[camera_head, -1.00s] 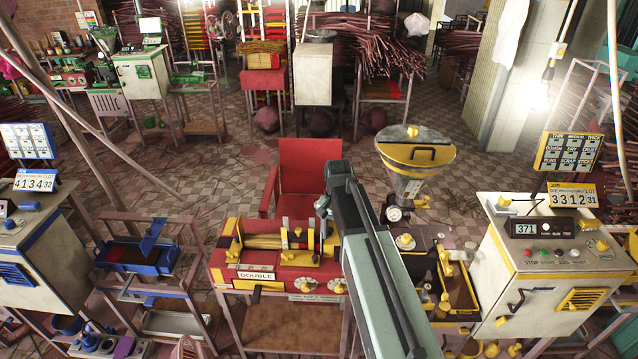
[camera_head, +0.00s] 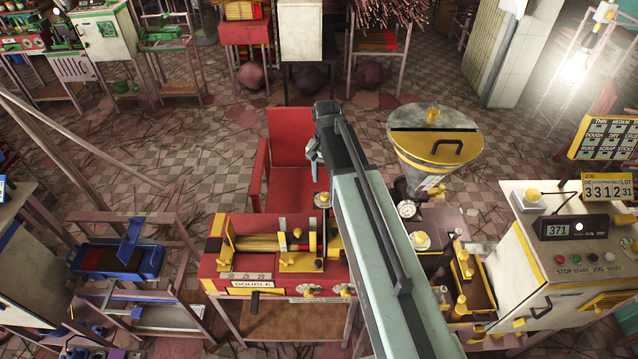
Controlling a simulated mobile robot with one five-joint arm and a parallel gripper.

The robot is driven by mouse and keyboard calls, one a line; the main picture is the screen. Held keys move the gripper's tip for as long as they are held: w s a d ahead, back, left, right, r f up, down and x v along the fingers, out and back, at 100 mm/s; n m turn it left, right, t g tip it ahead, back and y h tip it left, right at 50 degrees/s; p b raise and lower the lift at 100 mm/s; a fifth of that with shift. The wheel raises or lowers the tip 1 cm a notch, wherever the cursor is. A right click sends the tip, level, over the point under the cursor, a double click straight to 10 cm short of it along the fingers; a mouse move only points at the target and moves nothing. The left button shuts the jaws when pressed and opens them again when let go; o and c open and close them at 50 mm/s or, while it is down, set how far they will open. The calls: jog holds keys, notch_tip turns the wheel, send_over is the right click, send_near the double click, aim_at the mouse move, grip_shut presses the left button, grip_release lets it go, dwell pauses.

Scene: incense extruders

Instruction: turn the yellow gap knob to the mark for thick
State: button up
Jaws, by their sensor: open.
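The red machine (camera_head: 216,264) labelled DOUBLE stands in the centre, with yellow fittings on top. Two yellow knobs sit on pale round dials on its front, a left one (camera_head: 308,291) and a right one (camera_head: 342,290) partly covered by my arm. Another knob (camera_head: 323,199) stands on a pale disc at the machine's back. I cannot tell which is the gap knob, and no thick mark is readable on the dials. My gripper (camera_head: 315,160) is open at the arm's end, small and partly hidden, over the red chair and apart from the knobs.
A red chair (camera_head: 291,140) stands behind the machine. A yellow-topped hopper (camera_head: 434,145) and a white control cabinet (camera_head: 511,235) are at the right. A board (camera_head: 601,137) above reads THIN, MEDIUM. A blue tray stand (camera_head: 120,258) is at the left.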

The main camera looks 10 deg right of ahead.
aim_at(325, 195)
jog(key=shift+w, duration=0.1)
notch_tip(325, 195, down, 8)
jog(key=b, duration=0.8)
jog(key=shift+r, duration=0.15)
jog(key=shift+c, duration=0.3)
